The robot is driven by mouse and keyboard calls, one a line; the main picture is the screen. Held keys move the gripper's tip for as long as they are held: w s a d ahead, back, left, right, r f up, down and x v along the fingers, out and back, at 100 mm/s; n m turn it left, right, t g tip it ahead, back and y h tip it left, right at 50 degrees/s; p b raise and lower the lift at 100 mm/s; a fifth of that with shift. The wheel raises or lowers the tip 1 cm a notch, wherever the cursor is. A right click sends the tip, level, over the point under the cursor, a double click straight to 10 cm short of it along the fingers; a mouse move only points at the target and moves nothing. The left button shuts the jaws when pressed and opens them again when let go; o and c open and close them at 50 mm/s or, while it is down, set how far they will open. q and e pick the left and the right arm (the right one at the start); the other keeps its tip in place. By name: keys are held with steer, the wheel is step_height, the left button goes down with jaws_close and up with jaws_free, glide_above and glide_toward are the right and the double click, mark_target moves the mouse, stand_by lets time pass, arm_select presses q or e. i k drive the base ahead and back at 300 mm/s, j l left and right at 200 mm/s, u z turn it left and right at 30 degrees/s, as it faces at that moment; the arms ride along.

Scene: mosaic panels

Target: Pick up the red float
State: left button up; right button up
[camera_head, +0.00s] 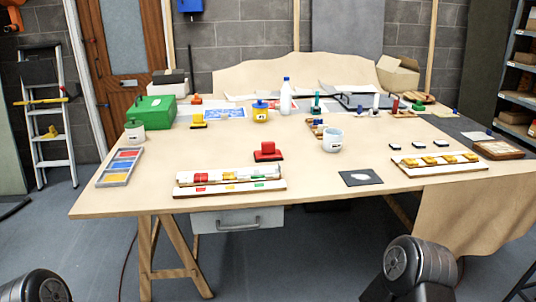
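The red float (268,151) is a small red block with a raised grip and a dark base. It sits upright on the wooden table (225,152), near the middle, behind the long tile rack. Nothing holds it. Neither gripper is in view. Only rounded dark parts of my own arms show at the bottom left and bottom right edges, well in front of the table.
In front of the float lies a tile rack (228,188). A grey cup (332,141) stands to its right, a dark square pad (361,178) lies front right. A yellow float (198,121) and green box (152,112) are back left. Table around the float is clear.

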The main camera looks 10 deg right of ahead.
mark_target(268, 152)
steer(key=u, duration=0.2)
steer(key=l+u, duration=0.95)
steer(key=l, duration=0.9)
steer(key=k+l+u, duration=0.1)
steer(key=l, duration=0.5)
